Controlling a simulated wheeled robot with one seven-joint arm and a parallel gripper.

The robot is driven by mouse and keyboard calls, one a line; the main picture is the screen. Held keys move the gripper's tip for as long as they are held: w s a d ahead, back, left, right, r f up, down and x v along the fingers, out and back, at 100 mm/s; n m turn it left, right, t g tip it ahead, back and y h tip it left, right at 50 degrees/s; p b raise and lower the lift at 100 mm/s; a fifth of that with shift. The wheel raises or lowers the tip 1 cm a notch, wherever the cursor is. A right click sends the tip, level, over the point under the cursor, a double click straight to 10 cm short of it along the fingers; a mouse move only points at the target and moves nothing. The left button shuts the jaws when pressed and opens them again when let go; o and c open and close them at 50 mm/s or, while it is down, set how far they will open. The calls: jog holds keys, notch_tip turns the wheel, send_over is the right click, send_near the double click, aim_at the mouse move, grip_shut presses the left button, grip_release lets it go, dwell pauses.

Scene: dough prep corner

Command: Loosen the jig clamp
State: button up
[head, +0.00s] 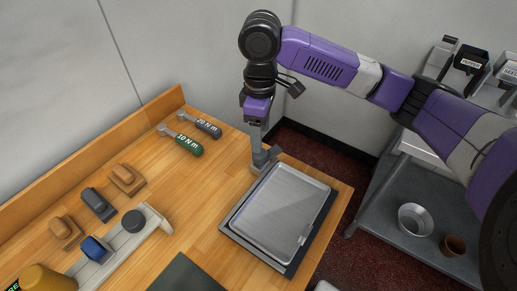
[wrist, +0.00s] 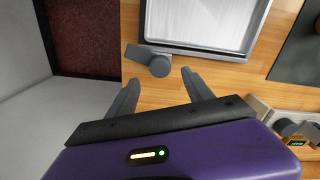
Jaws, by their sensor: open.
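The jig clamp appears to be the grey piece with a round knob and a short flat arm (wrist: 150,58) at the near edge of the metal tray (wrist: 190,48) in the wrist view. In the head view, the grey piece (head: 274,152) is at the far corner of the tray (head: 286,212), partly hidden by my gripper. My gripper (wrist: 161,77) is open and empty. Its fingertips are just short of the knob, with bare wood between them. In the head view my gripper (head: 260,147) points down over that corner. I cannot tell whether the clamp is tight.
Two wrenches, 20 N m (head: 207,127) and 10 N m (head: 188,145), lie on the bench to the left. Wooden blocks (head: 127,178), a grey block (head: 98,204) and a knobbed fixture (head: 133,221) stand nearer. A dark mat (head: 186,275) lies in front. A shelf (head: 385,205) stands right.

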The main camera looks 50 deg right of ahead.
notch_tip(320, 180, down, 7)
jog(key=shift+r, duration=0.2)
grip_shut()
dwell(0.3)
